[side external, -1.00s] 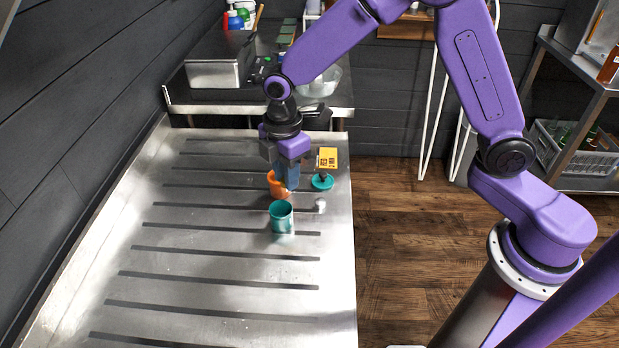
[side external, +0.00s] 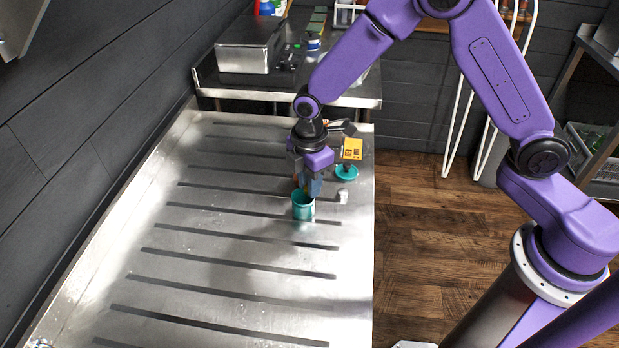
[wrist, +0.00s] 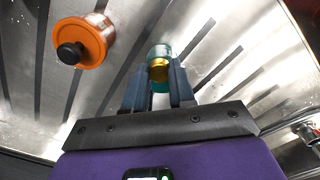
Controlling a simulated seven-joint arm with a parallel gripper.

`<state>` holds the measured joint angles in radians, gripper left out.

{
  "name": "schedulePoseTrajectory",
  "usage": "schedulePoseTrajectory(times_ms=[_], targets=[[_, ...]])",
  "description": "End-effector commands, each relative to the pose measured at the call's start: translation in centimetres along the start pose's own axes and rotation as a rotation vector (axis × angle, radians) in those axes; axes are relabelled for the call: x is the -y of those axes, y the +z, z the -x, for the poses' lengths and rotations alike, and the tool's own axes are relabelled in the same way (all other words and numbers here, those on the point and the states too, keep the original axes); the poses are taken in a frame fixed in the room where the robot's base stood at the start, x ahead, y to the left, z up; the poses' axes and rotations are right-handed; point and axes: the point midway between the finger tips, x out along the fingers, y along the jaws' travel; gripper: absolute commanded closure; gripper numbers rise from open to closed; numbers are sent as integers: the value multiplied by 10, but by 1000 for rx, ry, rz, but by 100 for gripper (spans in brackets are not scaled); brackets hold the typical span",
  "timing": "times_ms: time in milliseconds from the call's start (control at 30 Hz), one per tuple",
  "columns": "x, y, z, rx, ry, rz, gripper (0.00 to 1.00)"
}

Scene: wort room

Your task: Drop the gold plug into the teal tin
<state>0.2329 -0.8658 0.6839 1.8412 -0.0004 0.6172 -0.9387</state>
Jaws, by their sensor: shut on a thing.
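The gold plug (wrist: 159,72) is held between the fingertips of my gripper (wrist: 159,88) in the wrist view. The teal tin (side external: 302,207) stands upright on the ridged metal table in the side view. My gripper (side external: 311,188) points down just behind and over its rim; the plug is hidden there. In the wrist view the teal tin (wrist: 160,51) shows just past the plug, partly covered by it. I cannot tell whether the plug is inside the rim.
An orange container with a black knob (wrist: 84,43) stands close by. A teal disc with a dark knob (side external: 347,172), a yellow card-like piece (side external: 352,149) and a small whitish piece (side external: 343,197) lie right of my gripper. The table's front is clear.

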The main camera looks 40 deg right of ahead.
Motion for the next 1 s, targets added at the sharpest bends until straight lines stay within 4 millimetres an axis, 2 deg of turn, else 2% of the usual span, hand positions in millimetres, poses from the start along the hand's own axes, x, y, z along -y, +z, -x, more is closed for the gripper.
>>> schedulePoseTrajectory(times_ms=[67, 100, 167, 200, 467, 633, 767, 1000], targets=[[0, 0, 0, 0, 0, 0, 100], [0, 0, 0, 0, 0, 0, 69], [0, 0, 0, 0, 0, 0, 50], [0, 0, 0, 0, 0, 0, 46], [0, 0, 1, 0, 0, 0, 46], [-1, 0, 12, -2, 2, 0, 46], [-1, 0, 33, -4, 5, 0, 46], [-1, -1, 84, -4, 5, 1, 46]])
